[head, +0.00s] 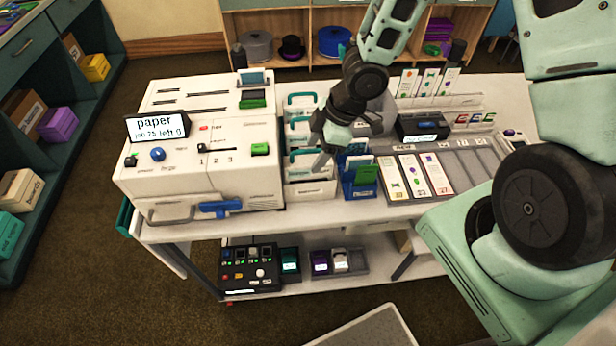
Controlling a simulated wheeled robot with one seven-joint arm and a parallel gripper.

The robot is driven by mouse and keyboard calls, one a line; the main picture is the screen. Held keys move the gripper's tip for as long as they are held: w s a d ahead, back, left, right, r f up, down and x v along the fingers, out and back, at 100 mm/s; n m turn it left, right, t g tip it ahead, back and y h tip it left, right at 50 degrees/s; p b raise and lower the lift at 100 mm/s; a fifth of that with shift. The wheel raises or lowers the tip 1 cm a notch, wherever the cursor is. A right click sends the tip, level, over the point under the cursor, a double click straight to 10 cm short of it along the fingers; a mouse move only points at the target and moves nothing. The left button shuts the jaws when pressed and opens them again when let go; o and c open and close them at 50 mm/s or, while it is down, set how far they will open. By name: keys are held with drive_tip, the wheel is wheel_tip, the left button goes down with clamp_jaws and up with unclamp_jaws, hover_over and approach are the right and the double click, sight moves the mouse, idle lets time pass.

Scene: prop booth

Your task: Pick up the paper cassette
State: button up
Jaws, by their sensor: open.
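Several white box-like trays with teal handles stand in a row right of the white printing machine (200,165). They look like paper cassettes, but I cannot read labels that single one out. The front paper cassette (310,190) stands at the table's near side, with a teal-edged one (302,160) just behind it. My gripper (320,160) is open, pointing down above the front part of this row. Its fingers partly cover the trays, and I cannot tell whether they touch any. Nothing shows between the fingers.
A blue holder (358,180) with cards stands close right of my gripper. A grey card rack (465,165) fills the right side. A control box (250,268) sits on the lower shelf.

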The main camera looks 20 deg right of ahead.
sight(309, 160)
drive_tip(key=b+x, duration=0.1)
drive_tip(key=x, duration=0.4)
drive_tip(key=shift+r, duration=0.1)
drive_tip(key=c, duration=1.3)
